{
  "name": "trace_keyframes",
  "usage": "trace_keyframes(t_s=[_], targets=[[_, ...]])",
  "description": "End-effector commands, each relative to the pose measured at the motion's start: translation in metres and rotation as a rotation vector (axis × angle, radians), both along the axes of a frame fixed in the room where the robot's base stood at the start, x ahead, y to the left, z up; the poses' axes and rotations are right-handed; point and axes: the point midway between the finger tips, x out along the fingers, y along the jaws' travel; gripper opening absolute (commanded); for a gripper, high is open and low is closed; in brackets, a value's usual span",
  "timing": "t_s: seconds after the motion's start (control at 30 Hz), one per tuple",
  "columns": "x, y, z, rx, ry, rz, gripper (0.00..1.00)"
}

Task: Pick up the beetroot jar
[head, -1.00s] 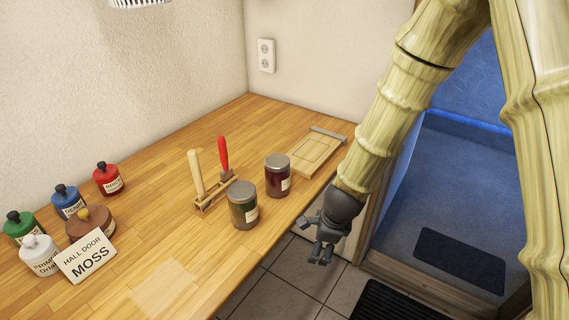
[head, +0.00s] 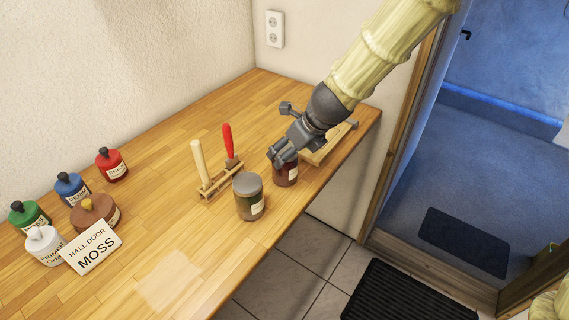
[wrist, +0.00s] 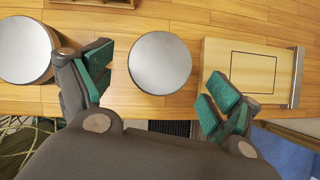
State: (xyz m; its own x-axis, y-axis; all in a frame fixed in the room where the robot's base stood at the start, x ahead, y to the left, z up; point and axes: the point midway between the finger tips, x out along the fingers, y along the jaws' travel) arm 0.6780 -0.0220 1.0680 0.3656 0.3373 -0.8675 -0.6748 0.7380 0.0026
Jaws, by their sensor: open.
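The beetroot jar (head: 286,176) is the dark red jar with a pale label, upright near the front edge of the wooden worktop. In the head view my gripper (head: 282,154) is over it and hides its lid. In the wrist view its round grey lid (wrist: 160,63) lies between and just ahead of my gripper's spread, green-padded fingers (wrist: 155,80). The gripper is open and holds nothing; I see no contact with the jar.
A greenish-brown jar (head: 249,197) stands close left; its lid (wrist: 24,48) is beside my left finger. A board (wrist: 240,72) lies to the right. A rack with two upright handled tools (head: 218,180) stands behind the jars. Bottles and a MOSS card (head: 93,250) are farther left.

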Motion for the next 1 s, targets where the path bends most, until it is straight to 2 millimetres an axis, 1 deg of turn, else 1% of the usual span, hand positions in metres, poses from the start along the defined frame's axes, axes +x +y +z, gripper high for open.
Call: trace_keyframes(t_s=[0.03,0.2,0.4,0.57,0.8,1.0], targets=[[0.002,0.002,-0.005,0.002,0.002,0.000,0.90],[0.006,0.006,-0.014,0.000,0.000,0.001,0.90],[0.008,0.010,-0.018,0.000,0.000,0.004,0.90],[0.013,0.015,-0.026,0.000,0.000,0.004,0.90],[0.023,0.025,-0.044,0.000,0.000,0.006,0.90],[0.028,0.029,-0.056,0.000,0.000,0.004,0.90]])
